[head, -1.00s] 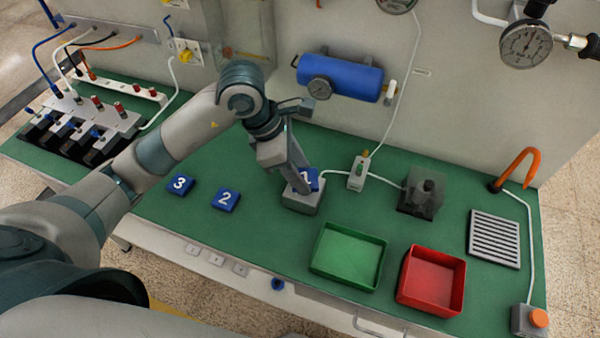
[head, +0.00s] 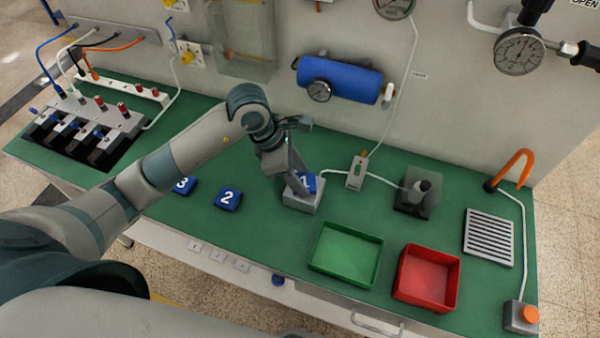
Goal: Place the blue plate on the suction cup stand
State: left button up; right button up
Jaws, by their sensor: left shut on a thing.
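The blue plate marked 1 (head: 309,182) is tilted, at the top of a small grey block (head: 305,204) near the middle of the green bench. My left gripper (head: 298,184) reaches down over the block and is shut on this plate, covering part of it. I cannot tell whether the plate touches the block. A dark stand with a grey cup-like top (head: 417,194) stands to the right and looks empty. My right gripper is not in view.
A green tray (head: 318,272) and a red tray (head: 399,295) sit near the front edge. A small grey box (head: 357,172) with white tubing lies between the block and dark stand. A slotted grille (head: 489,238) and orange button (head: 525,317) are at the right.

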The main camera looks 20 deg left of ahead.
pick_arm(q)
jog(key=shift+f, duration=0.2)
jog(key=shift+f, duration=0.1)
jog(key=shift+f+b, duration=0.1)
jog(key=shift+b, duration=0.2)
jog(key=o, duration=1)
jog(key=shift+o, duration=0.2)
jog(key=shift+r+p, duration=0.3)
